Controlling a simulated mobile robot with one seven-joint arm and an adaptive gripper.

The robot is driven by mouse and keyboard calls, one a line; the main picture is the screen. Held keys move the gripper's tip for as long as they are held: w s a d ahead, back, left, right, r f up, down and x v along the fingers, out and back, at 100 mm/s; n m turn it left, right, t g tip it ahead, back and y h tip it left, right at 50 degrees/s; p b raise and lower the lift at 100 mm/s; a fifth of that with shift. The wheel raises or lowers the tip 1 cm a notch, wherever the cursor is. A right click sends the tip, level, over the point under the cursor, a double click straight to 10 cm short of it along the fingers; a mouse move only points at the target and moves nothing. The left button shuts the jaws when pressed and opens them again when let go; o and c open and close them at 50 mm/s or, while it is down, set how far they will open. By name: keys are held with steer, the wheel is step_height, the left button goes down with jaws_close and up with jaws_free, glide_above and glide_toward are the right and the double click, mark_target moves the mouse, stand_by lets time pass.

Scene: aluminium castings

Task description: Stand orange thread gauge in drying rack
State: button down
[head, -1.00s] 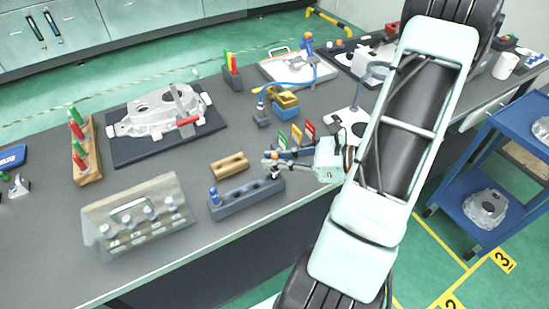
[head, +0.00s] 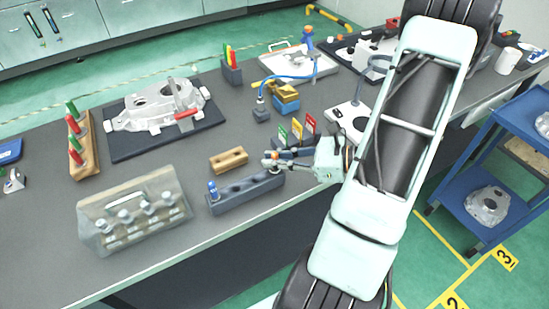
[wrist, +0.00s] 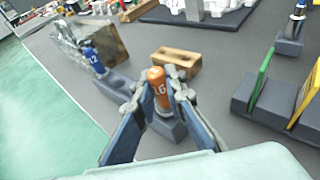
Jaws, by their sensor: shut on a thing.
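The orange thread gauge (wrist: 157,84), marked 16, is upright between the fingers of my gripper (wrist: 160,98) in the wrist view. My gripper (head: 270,161) is shut on it, over the right end of a slate-blue block with a row of holes (head: 232,200), which I take for the drying rack. The block also shows under the gauge in the wrist view (wrist: 172,131). A blue gauge (head: 213,190), marked 12 in the wrist view (wrist: 94,62), stands at the block's left end. The orange gauge's lower end is hidden; I cannot tell whether it is in a hole.
A wooden block with holes (head: 229,160) lies just behind the slate-blue block. A clear-sided case (head: 135,212) stands to the left. Green, yellow and red plates (head: 297,129) stand upright close behind my gripper. A casting (head: 160,105) sits on a dark mat farther back.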

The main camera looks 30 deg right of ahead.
steer(key=shift+f, duration=0.3)
steer(key=c, duration=1.9)
jaws_free()
steer(key=v, duration=1.2)
